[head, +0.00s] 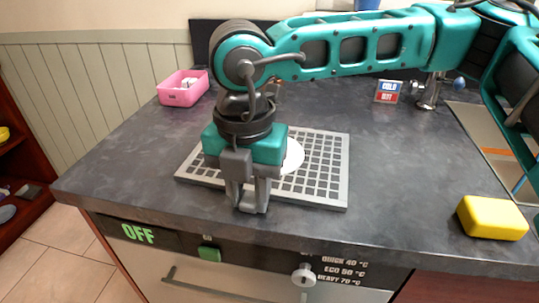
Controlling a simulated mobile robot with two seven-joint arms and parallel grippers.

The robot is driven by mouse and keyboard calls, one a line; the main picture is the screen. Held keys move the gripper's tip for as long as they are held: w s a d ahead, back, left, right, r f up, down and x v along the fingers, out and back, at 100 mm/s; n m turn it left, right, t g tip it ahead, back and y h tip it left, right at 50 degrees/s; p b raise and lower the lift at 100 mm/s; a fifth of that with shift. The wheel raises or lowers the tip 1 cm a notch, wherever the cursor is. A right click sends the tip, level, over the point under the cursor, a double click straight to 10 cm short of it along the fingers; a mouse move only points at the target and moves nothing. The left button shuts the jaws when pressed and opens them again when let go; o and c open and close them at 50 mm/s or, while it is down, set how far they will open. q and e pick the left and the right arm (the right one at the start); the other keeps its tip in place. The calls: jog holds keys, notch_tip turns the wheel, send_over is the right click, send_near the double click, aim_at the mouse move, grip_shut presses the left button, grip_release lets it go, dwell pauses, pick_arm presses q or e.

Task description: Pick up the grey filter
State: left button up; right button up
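The grey filter (325,163) is a flat square grid with a plain rim. It lies on the dark countertop near its front edge. My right gripper (250,207) points down at the filter's front rim, left of the rim's middle. Its two fingers show a narrow gap between them higher up, and their tips overlap the rim in the picture. I cannot tell whether they grip it. A white round thing (294,156) shows on the filter, partly hidden behind my gripper. My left gripper is not in view.
A pink bin (182,94) stands at the back left. A yellow sponge-like block (492,218) lies at the right front. A tap (430,93) and a hot/cold sign (388,91) are at the back right. An appliance front with a knob (303,276) is below the counter. The left counter is clear.

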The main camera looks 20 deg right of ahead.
grip_shut()
jog(key=shift+r, duration=0.15)
notch_tip(320, 180, up, 20)
jog(key=p, duration=0.2)
dwell(0.3)
jog(key=shift+c, duration=0.4)
grip_release()
grip_shut()
